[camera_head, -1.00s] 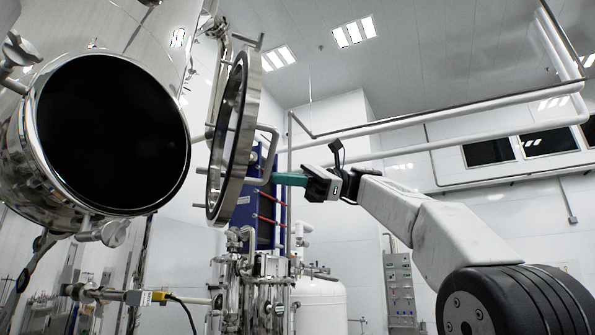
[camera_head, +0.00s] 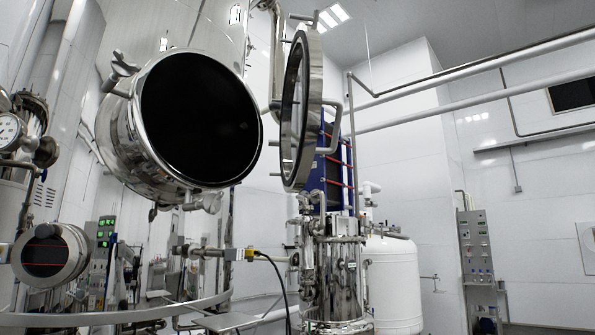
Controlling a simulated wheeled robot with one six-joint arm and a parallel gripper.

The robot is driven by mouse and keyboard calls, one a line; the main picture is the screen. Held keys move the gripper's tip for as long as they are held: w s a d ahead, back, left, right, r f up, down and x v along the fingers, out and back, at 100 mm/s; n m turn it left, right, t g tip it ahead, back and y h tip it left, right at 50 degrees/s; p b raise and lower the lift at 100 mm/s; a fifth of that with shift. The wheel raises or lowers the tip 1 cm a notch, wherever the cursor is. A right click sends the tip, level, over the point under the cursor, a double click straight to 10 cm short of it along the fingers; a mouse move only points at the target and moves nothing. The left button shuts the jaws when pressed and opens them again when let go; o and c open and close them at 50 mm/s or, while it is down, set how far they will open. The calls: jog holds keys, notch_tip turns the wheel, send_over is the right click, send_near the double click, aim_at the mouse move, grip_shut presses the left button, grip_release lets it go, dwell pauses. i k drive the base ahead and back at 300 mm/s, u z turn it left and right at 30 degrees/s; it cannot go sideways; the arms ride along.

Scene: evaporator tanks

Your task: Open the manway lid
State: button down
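The manway lid (camera_head: 303,108) is a round steel disc with a dark inner ring, seen nearly edge-on. It stands swung out to the right of the manway opening (camera_head: 202,118), whose dark round mouth is fully uncovered. A steel handle (camera_head: 338,128) sticks out from the lid's right side. A clamp knob (camera_head: 122,68) sits at the upper left of the manway neck (camera_head: 125,140). My gripper and arm are outside the picture.
A steel vessel (camera_head: 336,270) with pipes and a white tank (camera_head: 392,285) stand below the lid. A control panel (camera_head: 475,250) is on the right. A curved rail (camera_head: 120,316) crosses the lower left. A pressure gauge (camera_head: 8,132) is at the left edge.

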aim_at(302, 100)
jog(key=k, duration=0.25)
jog(key=u, duration=0.95)
jog(key=i, duration=0.65)
jog(key=z, duration=0.2)
